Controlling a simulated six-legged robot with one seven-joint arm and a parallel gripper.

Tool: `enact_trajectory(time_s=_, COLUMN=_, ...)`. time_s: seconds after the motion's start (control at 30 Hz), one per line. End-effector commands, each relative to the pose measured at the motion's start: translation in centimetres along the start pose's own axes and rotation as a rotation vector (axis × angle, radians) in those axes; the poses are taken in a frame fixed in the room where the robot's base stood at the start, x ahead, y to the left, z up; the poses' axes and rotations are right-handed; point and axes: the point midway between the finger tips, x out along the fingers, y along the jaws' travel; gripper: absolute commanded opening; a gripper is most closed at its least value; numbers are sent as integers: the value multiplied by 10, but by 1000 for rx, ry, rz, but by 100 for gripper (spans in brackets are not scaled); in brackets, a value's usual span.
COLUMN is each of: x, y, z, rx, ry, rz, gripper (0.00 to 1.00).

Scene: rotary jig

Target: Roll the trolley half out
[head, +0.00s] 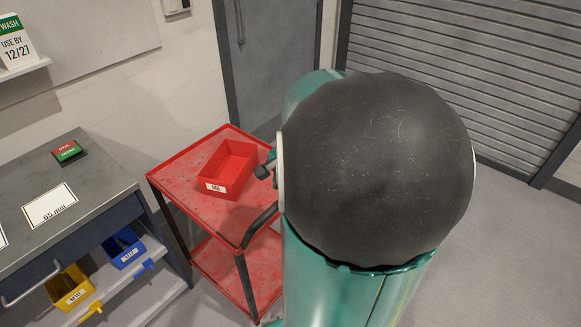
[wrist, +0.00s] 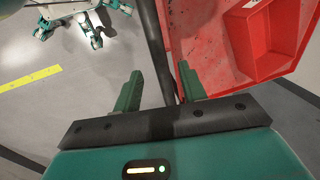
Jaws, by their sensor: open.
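The trolley is a red two-shelf cart with dark posts; its top shelf (head: 190,196) stands left of my arm in the head view, and a black handle (head: 262,222) sticks out at its right end. The red top also shows at upper right in the wrist view (wrist: 205,45). My gripper (wrist: 160,88) is open, with its two green fingers apart. A dark bar of the trolley passes between or just beyond the fingers; I cannot tell whether it touches them. In the head view my arm's large dark joint hides most of the gripper.
A red bin (head: 228,167) sits on the trolley top. A grey workbench (head: 95,190) stands close on the left, with a yellow bin (head: 70,287) and a blue bin (head: 125,248) below. A grey door (head: 268,60) and shutter (head: 460,70) are behind. Floor at right is clear.

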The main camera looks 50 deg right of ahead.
Motion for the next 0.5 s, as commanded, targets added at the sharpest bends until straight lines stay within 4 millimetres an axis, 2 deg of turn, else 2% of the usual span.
enact_trajectory(time_s=0.1, x=-29, y=-1, z=0, rx=-1, ry=4, rz=-5, gripper=41)
enact_trajectory(time_s=0.3, x=-72, y=-1, z=-1, rx=0, ry=3, rz=-4, gripper=41)
enact_trajectory(time_s=0.5, x=-98, y=-1, z=0, rx=0, ry=1, rz=-1, gripper=41)
